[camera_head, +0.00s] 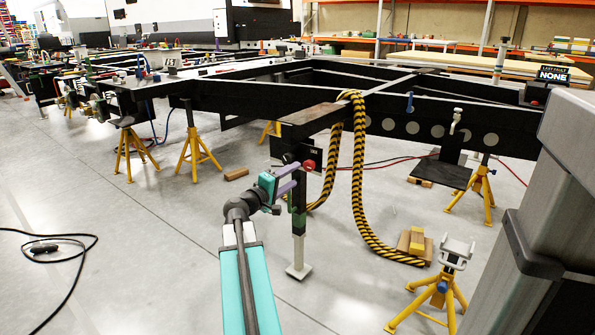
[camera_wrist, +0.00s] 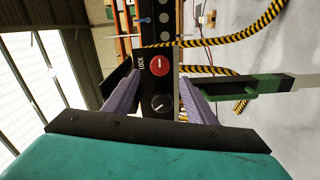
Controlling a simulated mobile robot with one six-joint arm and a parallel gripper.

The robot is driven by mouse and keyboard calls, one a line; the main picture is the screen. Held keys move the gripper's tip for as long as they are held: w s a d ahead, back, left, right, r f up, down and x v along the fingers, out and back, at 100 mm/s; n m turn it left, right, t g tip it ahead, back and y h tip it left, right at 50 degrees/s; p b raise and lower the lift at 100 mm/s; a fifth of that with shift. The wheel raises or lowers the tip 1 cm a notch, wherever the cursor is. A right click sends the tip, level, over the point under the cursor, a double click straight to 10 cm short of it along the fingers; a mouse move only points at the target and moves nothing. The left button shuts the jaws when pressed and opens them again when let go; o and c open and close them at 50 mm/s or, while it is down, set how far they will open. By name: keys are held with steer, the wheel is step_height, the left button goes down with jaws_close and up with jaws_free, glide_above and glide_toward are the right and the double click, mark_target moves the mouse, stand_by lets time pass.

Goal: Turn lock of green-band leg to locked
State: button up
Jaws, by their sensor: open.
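The leg (camera_head: 298,247) with a green band (camera_head: 298,222) hangs upright from the black chassis in the head view, its pale foot at the floor. In the wrist view its green part (camera_wrist: 237,92) lies to the right. A dark lock panel at its top carries a red round part (camera_wrist: 158,65) and a black dial (camera_wrist: 160,104) with a white mark. The word LOCK shows beside them; I cannot tell which setting the dial is at. My gripper (camera_wrist: 160,88) is open, its purple fingers on either side of the panel, apparently holding nothing. In the head view my gripper (camera_head: 287,180) is close beside the leg top.
A yellow-black rope (camera_head: 360,180) hangs from the chassis just right of the leg. A yellow stand (camera_head: 440,290) and wooden blocks (camera_head: 415,243) are at right. Other yellow stands (camera_head: 197,150) are under the frame. A black cable (camera_head: 45,247) lies at left; nearby floor is clear.

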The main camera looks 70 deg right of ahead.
steer(key=shift+p+v, duration=0.65)
steer(key=shift+v, duration=2.25)
